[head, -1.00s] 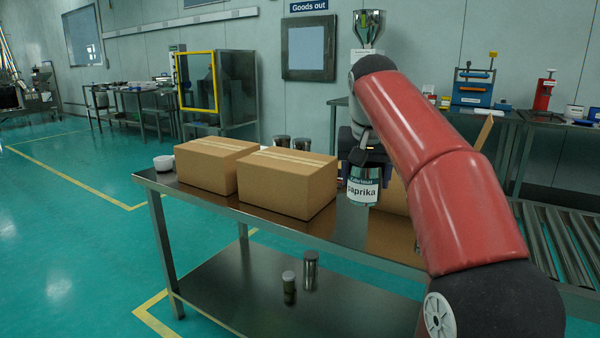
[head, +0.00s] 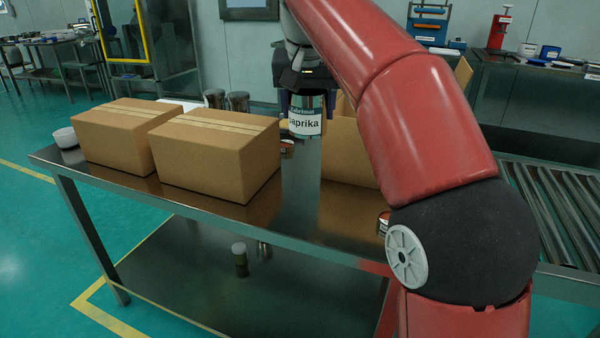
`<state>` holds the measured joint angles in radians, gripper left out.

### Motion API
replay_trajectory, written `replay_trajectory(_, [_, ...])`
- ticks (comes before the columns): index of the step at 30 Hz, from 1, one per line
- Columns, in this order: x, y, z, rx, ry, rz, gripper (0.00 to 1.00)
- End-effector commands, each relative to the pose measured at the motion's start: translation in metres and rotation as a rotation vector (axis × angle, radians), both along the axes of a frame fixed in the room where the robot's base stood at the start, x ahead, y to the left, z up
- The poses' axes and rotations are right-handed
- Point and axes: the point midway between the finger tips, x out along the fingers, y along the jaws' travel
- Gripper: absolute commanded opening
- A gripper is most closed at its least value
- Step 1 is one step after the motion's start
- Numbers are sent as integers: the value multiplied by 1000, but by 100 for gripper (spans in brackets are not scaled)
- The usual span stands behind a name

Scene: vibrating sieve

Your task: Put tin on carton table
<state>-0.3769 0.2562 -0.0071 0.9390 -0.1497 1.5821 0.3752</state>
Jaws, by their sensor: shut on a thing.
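The tin (head: 305,121) is a metal cylinder with a white label reading "paprika". My gripper (head: 304,92) is shut on the tin from above; its fingers are partly hidden. The tin is upright over the carton table (head: 262,232), a steel table with a lower shelf. The tin appears just right of the front closed carton; I cannot tell whether its base touches the table top.
Two closed cartons (head: 220,158) (head: 115,138) stand on the table's left part. An open carton (head: 346,150) stands right of the tin. Metal tins (head: 237,101) and a white bowl (head: 65,138) are at the back and left. Bare steel lies in front of the tin.

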Motion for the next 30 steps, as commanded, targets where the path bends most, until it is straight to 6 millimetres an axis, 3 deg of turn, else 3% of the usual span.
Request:
replay_trajectory(3, [-1, 0, -39, -1, 4, 0, 39])
replay_trajectory(10, [-1, 0, -94, -1, 3, 1, 39])
replay_trajectory(24, [0, 0, -148, -1, 1, 1, 39])
replay_trajectory(30, [0, 0, -151, 0, -1, 0, 39])
